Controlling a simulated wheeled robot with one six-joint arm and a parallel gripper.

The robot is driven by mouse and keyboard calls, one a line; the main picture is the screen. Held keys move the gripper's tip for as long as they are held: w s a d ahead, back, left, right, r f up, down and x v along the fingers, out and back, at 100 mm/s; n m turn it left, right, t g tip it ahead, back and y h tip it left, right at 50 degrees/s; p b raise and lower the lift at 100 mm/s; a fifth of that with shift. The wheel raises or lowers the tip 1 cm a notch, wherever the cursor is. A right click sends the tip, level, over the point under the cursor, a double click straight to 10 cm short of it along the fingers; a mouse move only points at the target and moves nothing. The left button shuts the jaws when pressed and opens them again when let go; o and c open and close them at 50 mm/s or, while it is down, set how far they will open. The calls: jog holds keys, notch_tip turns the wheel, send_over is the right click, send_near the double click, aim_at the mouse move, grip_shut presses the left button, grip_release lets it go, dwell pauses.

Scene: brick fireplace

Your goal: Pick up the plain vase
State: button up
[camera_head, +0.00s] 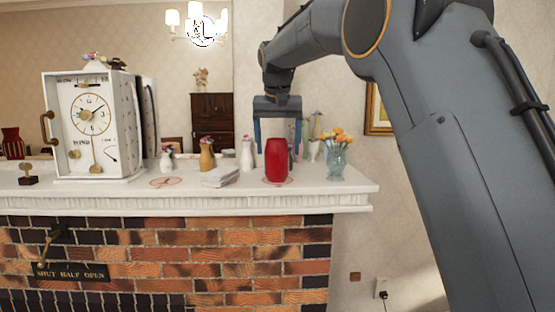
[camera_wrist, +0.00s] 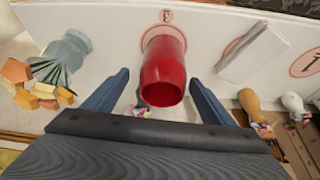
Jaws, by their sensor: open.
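The plain vase looks to be the red one (camera_head: 277,160), with no flowers. It stands upright on the white mantel (camera_head: 345,186), on a round marking. In the wrist view the red vase (camera_wrist: 163,72) is at top centre, its dark opening facing the camera. My gripper (camera_head: 278,145) is open and points down over the vase. In the wrist view its blue fingers (camera_wrist: 160,82) lie on either side of the vase, with a visible gap on both sides. I cannot tell how far the fingertips reach down along it.
A glass vase with orange flowers (camera_head: 336,160) stands close right. Behind are a tan vase (camera_head: 206,158) and white vases (camera_head: 247,154). A large white clock (camera_head: 92,125) stands at the left. Bare mantel shows in front.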

aim_at(277, 164)
jog(key=shift+w+a+f+p, duration=0.1)
jog(key=shift+f+p, duration=0.15)
jog(key=shift+f, duration=0.35)
jog(key=shift+w+a+f+p, duration=0.1)
jog(key=shift+f+p, duration=0.15)
jog(key=shift+f, duration=0.35)
jog(key=shift+s+p+x, duration=0.15)
jog(key=shift+p+x, duration=0.45)
jog(key=shift+x, duration=0.55)
jog(key=shift+s+p+x, duration=0.15)
jog(key=shift+p+x, duration=0.4)
jog(key=shift+x, duration=0.55)
jog(key=shift+f, duration=0.15)
jog(key=shift+c, duration=0.5)
jog(key=c, duration=1.1)
jog(key=shift+c, duration=1.2)
